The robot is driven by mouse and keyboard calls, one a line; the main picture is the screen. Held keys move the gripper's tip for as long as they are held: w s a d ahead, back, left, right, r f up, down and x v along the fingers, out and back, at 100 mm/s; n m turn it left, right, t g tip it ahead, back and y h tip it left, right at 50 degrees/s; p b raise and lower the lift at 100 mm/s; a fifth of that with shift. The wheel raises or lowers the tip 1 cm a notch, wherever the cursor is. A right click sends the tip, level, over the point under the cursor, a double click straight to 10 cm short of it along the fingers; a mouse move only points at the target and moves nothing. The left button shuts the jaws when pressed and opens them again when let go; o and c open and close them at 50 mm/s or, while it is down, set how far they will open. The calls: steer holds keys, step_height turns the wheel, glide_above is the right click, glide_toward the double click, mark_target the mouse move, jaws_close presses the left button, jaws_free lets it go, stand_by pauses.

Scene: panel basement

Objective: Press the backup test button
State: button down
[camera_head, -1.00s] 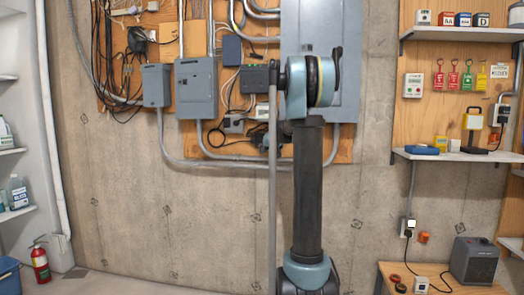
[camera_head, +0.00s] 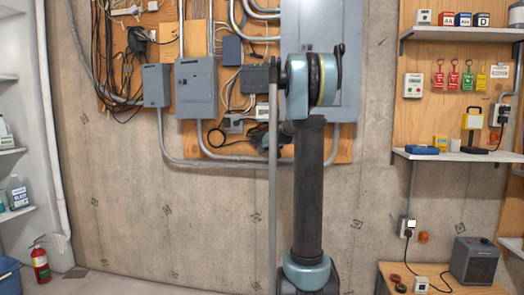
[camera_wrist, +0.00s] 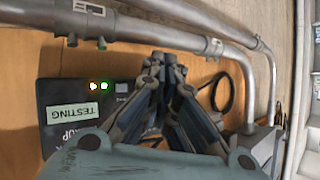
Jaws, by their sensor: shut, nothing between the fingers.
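In the wrist view a black box (camera_wrist: 70,112) is fixed to the wooden board. It carries a pale label reading "TESTING", upside down, and part of a word ending in "KUP". Two small lights (camera_wrist: 98,86) glow on it, with a small grey square (camera_wrist: 121,87) beside them; I cannot tell if this square is the button. My gripper (camera_wrist: 165,62) is shut and empty, its fingertips just right of the box; contact cannot be told. In the head view my gripper (camera_head: 266,141) is at the board's lower edge, partly behind my arm, and the black box is not clearly seen.
Metal conduits (camera_wrist: 165,32) run close past the fingertips. A black cable loop (camera_wrist: 222,91) hangs beside the gripper. Grey electrical boxes (camera_head: 196,88) and a large grey panel (camera_head: 345,65) crowd the board. Shelves (camera_head: 460,155) stand at right.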

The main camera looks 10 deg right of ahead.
steer(key=s, duration=0.1)
steer(key=s+a, duration=0.1)
steer(key=s, duration=0.2)
steer(key=shift+s+a, duration=0.25)
steer(key=shift+s, duration=0.05)
stand_by(0.5)
steer(key=s+a+f+g, duration=0.1)
steer(key=s+f+g, duration=0.15)
steer(key=s, duration=0.65)
steer(key=s+a+f+g, duration=0.15)
steer(key=s+f, duration=0.25)
steer(key=s, duration=0.5)
steer(key=s+a+f+g, duration=0.15)
steer(key=s+f, duration=0.25)
steer(key=s, duration=0.6)
steer(key=s+d+f+g+h, duration=0.1)
steer(key=s+f, duration=0.4)
steer(key=s, duration=0.3)
steer(key=s+d+f+g+h, duration=0.1)
steer(key=s+f, duration=0.5)
steer(key=s, duration=0.3)
steer(key=s+d+f+m+g+h, duration=0.1)
steer(key=s+d+f+g+h, duration=0.1)
steer(key=s+f, duration=0.4)
steer(key=s, duration=0.3)
steer(key=shift+s, duration=0.15)
